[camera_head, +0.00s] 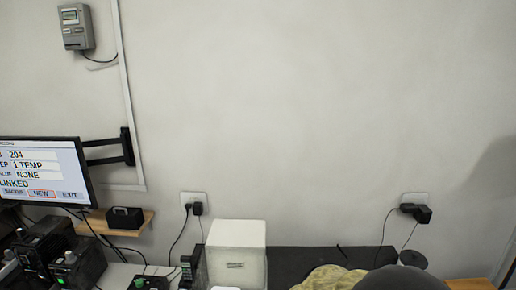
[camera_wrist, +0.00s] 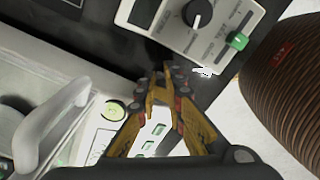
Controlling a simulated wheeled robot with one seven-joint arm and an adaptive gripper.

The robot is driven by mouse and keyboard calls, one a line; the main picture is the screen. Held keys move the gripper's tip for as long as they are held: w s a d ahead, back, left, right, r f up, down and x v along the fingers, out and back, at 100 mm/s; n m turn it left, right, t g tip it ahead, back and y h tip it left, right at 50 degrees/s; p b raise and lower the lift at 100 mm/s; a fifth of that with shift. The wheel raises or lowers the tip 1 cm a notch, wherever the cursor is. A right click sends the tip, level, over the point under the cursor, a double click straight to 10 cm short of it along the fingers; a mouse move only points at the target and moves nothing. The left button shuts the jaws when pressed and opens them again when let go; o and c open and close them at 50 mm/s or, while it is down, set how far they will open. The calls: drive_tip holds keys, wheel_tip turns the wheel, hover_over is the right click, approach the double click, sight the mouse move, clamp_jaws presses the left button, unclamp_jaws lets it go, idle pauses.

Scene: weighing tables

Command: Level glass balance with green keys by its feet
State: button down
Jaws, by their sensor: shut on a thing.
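The balance with green keys (camera_wrist: 158,129) shows in the lower left of the wrist view, with a pale body and a clear-edged part at its left. A round green bubble level (camera_wrist: 113,110) sits by its corner; the bubble's exact place is too small to tell. My gripper (camera_wrist: 167,82) has yellow fingers closed together at the balance's front corner. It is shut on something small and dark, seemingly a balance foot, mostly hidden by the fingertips. The balance cannot be made out for sure in the head view.
A grey device with a black knob (camera_wrist: 197,14) and green slider lies just beyond my fingertips. A brown ribbed round thing (camera_wrist: 288,85) stands close at right. In the head view, a monitor (camera_head: 42,168) reads "LINKED", and a white box (camera_head: 236,238) stands by the wall.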

drive_tip(key=shift+s+a, duration=0.1)
drive_tip(key=shift+a, duration=0.05)
idle(0.3)
drive_tip(key=shift+s+d+f+p, duration=0.25)
drive_tip(key=shift+s+p, duration=0.35)
drive_tip(key=shift+p, duration=0.35)
idle(0.3)
drive_tip(key=shift+d, duration=0.2)
drive_tip(key=shift+r, duration=0.1)
drive_tip(key=shift+w+r+p, duration=0.2)
drive_tip(key=shift+r+p, duration=0.35)
drive_tip(key=r+p, duration=0.2)
drive_tip(key=r, duration=0.1)
drive_tip(key=r+p, duration=0.1)
drive_tip(key=r, duration=0.1)
drive_tip(key=shift+w+r+p, duration=0.1)
drive_tip(key=shift+w+p, duration=0.2)
drive_tip(key=shift+d, duration=0.1)
